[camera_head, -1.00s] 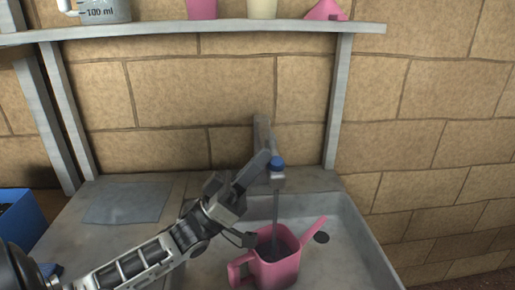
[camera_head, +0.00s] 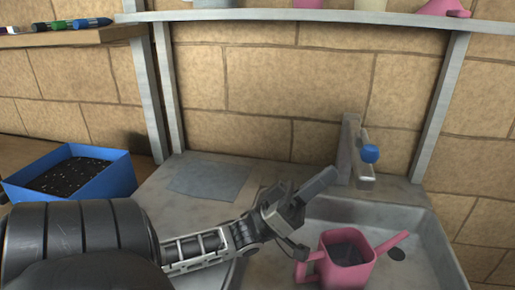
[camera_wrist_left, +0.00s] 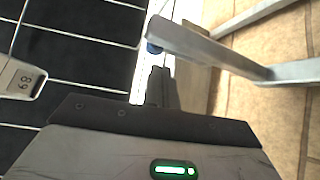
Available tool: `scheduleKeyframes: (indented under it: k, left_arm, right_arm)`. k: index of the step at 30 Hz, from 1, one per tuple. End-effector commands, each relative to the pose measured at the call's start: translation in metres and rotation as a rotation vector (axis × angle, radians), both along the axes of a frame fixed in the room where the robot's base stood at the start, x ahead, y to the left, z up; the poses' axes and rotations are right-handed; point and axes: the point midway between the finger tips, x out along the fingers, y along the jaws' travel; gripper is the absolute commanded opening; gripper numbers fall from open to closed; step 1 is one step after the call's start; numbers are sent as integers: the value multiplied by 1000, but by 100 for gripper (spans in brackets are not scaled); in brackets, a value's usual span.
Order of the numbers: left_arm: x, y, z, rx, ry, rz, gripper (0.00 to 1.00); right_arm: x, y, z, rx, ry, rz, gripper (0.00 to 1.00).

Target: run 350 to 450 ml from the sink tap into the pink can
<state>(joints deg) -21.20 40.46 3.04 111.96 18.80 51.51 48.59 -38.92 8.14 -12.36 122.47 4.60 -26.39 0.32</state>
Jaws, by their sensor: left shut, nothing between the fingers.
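The pink can (camera_head: 345,262) stands upright in the sink (camera_head: 425,230), its spout pointing up to the right. Its inside looks grey and dark; I cannot read a level. The tap (camera_head: 347,150) with its blue knob (camera_head: 370,153) is above the can at the back, and no stream shows below its outlet. My left gripper (camera_head: 332,175) is shut and empty, left of the tap and apart from the knob. In the left wrist view, the shut fingers (camera_wrist_left: 160,85) point toward the blue knob (camera_wrist_left: 152,47). My right gripper is not in view.
A grey cloth (camera_head: 208,180) lies on the counter left of the sink. A blue box (camera_head: 118,180) with dark contents stands further left. A shelf (camera_head: 290,15) runs above, and a wooden shelf (camera_head: 75,35) holds markers. The sink drain (camera_head: 397,254) is right of the can.

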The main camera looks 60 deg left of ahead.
Motion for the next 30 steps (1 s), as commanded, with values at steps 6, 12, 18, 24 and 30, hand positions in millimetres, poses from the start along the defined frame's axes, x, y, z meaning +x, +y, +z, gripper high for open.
scheduleKeyframes:
  k: [6,12,18,24,30]
  left_arm:
    - [-41,28,-1,2,6,1,0]
    - [-74,51,0,0,5,3,0]
    - [-94,64,1,-1,0,2,0]
    - [-99,67,2,-1,-2,1,0]
    - [-99,67,2,-1,-2,1,0]
  right_arm:
    - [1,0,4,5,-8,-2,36]
    - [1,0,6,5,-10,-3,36]
    - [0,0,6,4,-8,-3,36]
    - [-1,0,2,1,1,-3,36]
    - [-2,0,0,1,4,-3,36]
